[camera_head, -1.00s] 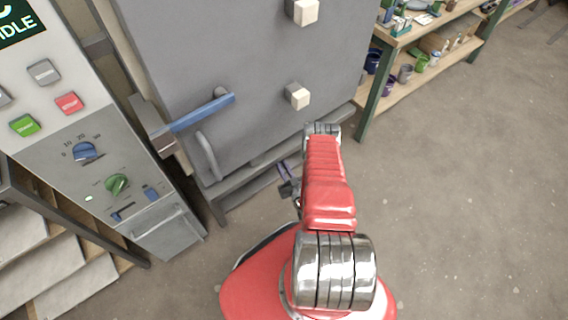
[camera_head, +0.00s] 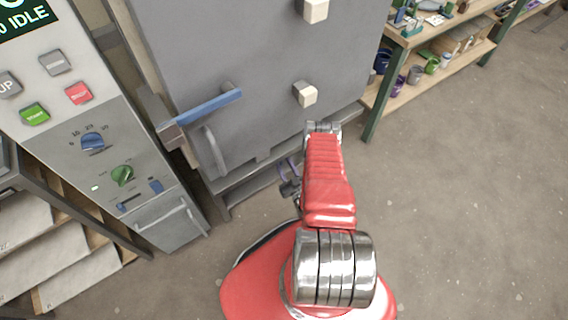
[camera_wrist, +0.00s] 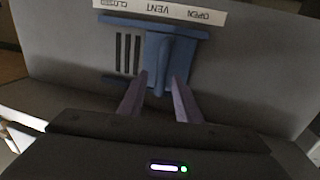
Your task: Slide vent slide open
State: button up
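The vent slide (camera_wrist: 157,60) shows in the wrist view as a blue plate with a raised blue grip ridge, in a blue rail on a grey panel. Dark slots (camera_wrist: 128,54) show to its left. A white label (camera_wrist: 165,10) above reads CLOSED, VENT and OPEN, upside down; the slide sits around the middle, under VENT. My gripper (camera_wrist: 160,78) is open, its two purple fingers pointing at the ridge, one tip to either side of its near end; contact cannot be told. In the head view my gripper (camera_head: 290,182) is low beside the kiln, partly hidden by my red arm.
The grey kiln door (camera_head: 255,75) with a blue handle (camera_head: 208,106) stands ahead. A control panel (camera_head: 85,120) reading IDLE is at left. Shelves with pots (camera_head: 425,75) stand at right, above open floor (camera_head: 470,220).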

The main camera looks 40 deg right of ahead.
jog(key=shift+s, duration=0.15)
jog(key=v, duration=1.3)
jog(key=shift+s, duration=0.25)
jog(key=shift+f, duration=0.1)
